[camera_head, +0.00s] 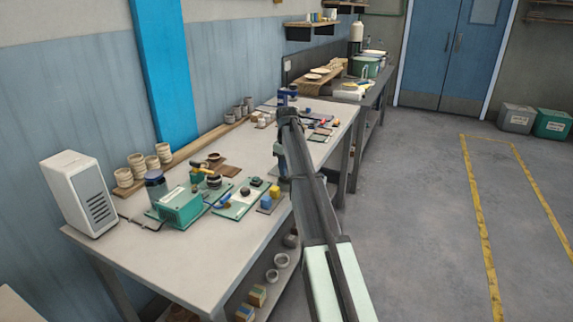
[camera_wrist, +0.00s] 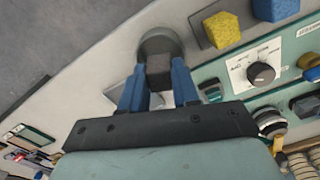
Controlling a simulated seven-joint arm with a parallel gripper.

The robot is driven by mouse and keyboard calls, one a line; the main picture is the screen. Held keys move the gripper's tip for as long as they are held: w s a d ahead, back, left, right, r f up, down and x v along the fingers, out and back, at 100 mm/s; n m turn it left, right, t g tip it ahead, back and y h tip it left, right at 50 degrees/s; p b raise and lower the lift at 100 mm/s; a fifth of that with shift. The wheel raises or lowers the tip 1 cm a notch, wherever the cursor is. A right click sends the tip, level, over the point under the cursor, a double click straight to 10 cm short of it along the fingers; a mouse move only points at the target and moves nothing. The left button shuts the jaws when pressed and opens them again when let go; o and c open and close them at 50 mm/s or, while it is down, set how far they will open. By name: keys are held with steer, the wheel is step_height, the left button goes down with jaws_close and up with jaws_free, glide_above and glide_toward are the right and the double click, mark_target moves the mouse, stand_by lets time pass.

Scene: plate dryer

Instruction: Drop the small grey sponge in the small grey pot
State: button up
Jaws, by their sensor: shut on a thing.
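In the wrist view, my gripper (camera_wrist: 159,82) has its two blue fingers closed on the sides of the small grey sponge (camera_wrist: 158,68), a dark grey block. The small grey pot (camera_wrist: 154,41), with a round rim, shows just beyond the sponge. The sponge overlaps part of the pot's opening in this view; I cannot tell how high it is above the rim. My arm hides the pot and the sponge there.
A yellow block (camera_wrist: 221,29) and a blue block (camera_wrist: 275,7) sit beside the pot, close to a panel with a dial (camera_wrist: 262,73). The head view shows the workbench (camera_head: 170,258), a green box (camera_head: 181,207) and a white unit (camera_head: 83,192). The bench's front left is clear.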

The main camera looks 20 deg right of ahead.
steer(key=o, duration=1.1)
steer(key=shift+o, duration=0.2)
steer(key=o, duration=0.6)
steer(key=shift+r, duration=3.45)
